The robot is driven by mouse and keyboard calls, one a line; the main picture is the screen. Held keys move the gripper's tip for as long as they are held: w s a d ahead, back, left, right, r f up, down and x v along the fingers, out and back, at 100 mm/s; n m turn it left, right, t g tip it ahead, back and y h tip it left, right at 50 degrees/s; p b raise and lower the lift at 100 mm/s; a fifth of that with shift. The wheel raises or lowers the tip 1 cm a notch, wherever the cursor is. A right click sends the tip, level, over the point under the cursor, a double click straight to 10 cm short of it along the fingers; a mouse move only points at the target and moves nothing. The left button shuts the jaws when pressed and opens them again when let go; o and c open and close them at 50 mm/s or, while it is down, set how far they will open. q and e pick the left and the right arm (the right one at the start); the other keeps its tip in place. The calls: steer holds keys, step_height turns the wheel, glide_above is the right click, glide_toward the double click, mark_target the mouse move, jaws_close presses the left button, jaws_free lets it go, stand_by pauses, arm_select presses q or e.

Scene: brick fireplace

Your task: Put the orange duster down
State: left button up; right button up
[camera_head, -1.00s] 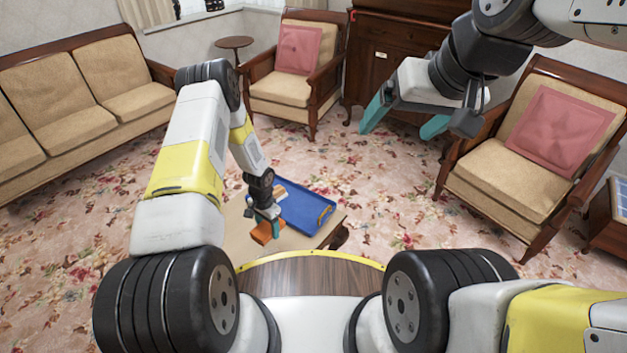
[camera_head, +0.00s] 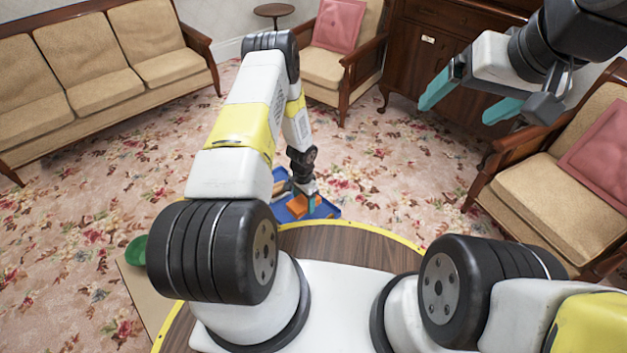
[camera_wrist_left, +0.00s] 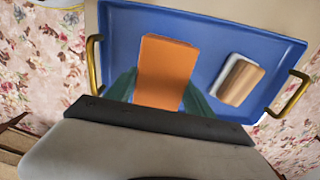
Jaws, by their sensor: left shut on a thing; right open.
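My left gripper (camera_head: 309,194) is shut on the orange duster (camera_head: 298,206). In the left wrist view the duster (camera_wrist_left: 166,70) is a flat orange block between the teal fingers, over the blue tray (camera_wrist_left: 215,30). I cannot tell whether it touches the tray floor. In the head view the tray (camera_head: 328,212) shows just past my round top, partly hidden by my left arm. A wooden and white object (camera_wrist_left: 240,80) lies in the tray, right of the duster. My right gripper (camera_head: 462,103) is open and empty, raised at the upper right.
The low table (camera_head: 146,292) shows at the lower left, with a green bowl (camera_head: 136,251) on it, mostly hidden by my arm. A sofa (camera_head: 95,75), armchairs (camera_head: 550,200) and a dark cabinet (camera_head: 425,65) stand around. The flowered carpet between is clear.

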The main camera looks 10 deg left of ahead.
arm_select(q)
steer(key=shift+f, duration=2.65)
steer(key=shift+f, duration=0.15)
steer(key=o, duration=1.4)
steer(key=shift+f, duration=0.1)
steer(key=shift+o, duration=0.2)
steer(key=shift+s, duration=0.15)
steer(key=shift+d+f, duration=0.1)
steer(key=shift+d, duration=0.05)
